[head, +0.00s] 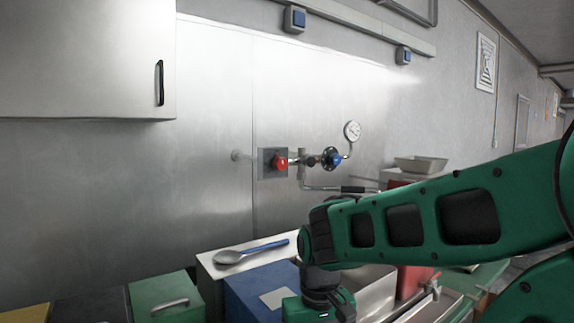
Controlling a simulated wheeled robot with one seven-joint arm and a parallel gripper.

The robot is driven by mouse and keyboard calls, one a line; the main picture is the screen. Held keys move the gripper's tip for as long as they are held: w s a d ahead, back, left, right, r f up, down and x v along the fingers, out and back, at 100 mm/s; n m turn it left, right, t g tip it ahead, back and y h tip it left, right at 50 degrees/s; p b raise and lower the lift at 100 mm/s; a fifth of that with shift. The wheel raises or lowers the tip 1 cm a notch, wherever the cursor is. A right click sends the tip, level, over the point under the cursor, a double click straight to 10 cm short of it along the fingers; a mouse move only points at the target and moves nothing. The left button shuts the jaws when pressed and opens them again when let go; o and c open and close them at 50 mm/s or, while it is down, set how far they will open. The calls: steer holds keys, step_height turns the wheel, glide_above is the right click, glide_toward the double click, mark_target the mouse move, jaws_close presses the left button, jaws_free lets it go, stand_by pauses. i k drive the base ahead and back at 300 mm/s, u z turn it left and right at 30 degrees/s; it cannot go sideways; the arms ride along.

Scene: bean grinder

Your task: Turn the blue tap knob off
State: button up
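The blue tap knob (335,160) sits on the metal pipework on the steel wall, just right of centre. A round gauge (352,131) stands above and right of the blue knob. My green arm reaches in from the right, below the knobs, and its end points down in front of the blue box. The gripper's fingers are not visible; they are below the picture's edge or hidden by the arm. The arm is apart from the blue knob in the picture.
A spoon with a blue handle (250,252) lies on a pale surface below the knobs. A blue box (255,291) and a green box (164,299) stand in front. A grey tray (421,164) is at right. A wall cabinet (85,60) hangs upper left.

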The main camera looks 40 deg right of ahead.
mark_target(335, 159)
steer(key=u, duration=1.5)
steer(key=k, duration=0.85)
steer(key=z, duration=2.5)
